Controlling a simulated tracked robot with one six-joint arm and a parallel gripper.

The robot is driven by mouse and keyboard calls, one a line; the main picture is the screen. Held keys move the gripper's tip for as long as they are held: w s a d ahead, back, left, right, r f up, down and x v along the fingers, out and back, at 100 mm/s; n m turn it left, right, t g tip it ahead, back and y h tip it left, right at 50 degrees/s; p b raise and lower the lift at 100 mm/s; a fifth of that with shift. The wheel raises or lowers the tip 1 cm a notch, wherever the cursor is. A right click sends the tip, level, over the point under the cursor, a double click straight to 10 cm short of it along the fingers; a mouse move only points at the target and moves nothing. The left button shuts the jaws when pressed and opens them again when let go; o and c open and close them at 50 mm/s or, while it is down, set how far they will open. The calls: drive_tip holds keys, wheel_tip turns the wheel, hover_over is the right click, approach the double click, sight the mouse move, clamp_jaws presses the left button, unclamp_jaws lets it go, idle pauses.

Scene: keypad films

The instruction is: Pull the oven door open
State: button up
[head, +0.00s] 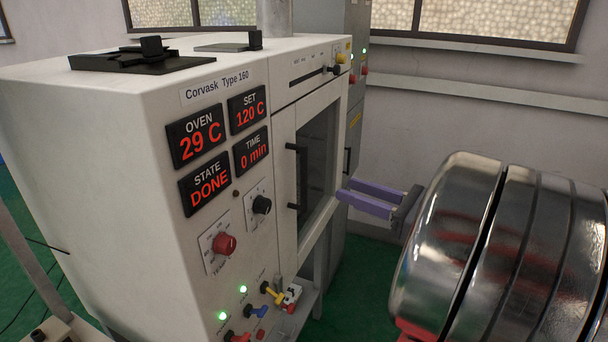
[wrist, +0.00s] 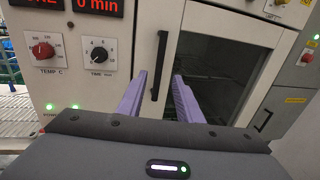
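The white oven (head: 130,120) stands at the left and centre of the head view. Its glass-fronted door (head: 318,165) looks closed. A black upright bar handle (head: 297,178) is on the door's left side, and it also shows in the wrist view (wrist: 160,65). My gripper (head: 343,193) has two purple fingers pointing at the door. It is open and empty. In the wrist view my gripper (wrist: 159,77) has the handle lined up between its fingers. In the head view the fingertips are apart from the handle, with a gap between.
The oven's displays (head: 197,136) read 29 C, set 120 C, 0 min and DONE. Knobs (head: 224,244) and coloured toggle switches (head: 272,293) sit below. A grey cabinet (head: 352,90) stands behind the oven. Green floor (head: 362,270) is clear in front.

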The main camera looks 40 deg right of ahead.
drive_tip(key=shift+x, duration=6.7)
drive_tip(key=shift+s, duration=0.1)
clamp_jaws()
